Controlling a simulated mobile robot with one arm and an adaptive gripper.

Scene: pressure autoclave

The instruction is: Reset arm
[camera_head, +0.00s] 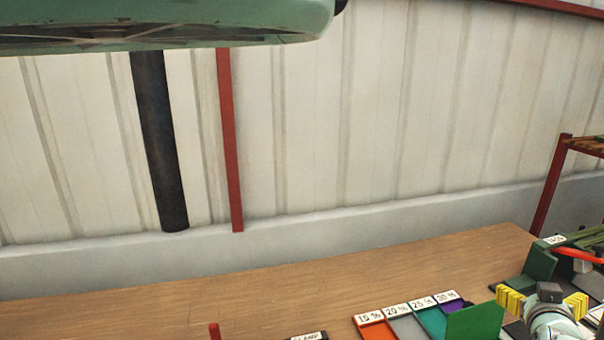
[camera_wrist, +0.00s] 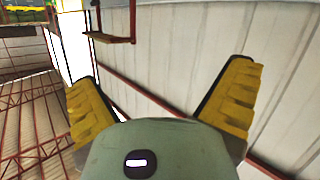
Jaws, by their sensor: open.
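My gripper (camera_head: 541,303) shows at the lower right of the head view, over the right end of the wooden bench, with its yellow fingers spread apart. In the wrist view my gripper (camera_wrist: 165,100) is open, with its two yellow fingers wide apart and nothing between them. Beyond the fingers, the wrist view shows the pale panelled wall and roof beams.
The wooden bench (camera_head: 250,285) is mostly clear at left. Coloured trays labelled with percentages (camera_head: 408,327) and a green panel (camera_head: 475,322) stand left of my gripper. A red-framed rack (camera_head: 549,187) stands at right. A green body (camera_head: 160,25) hangs at the upper left.

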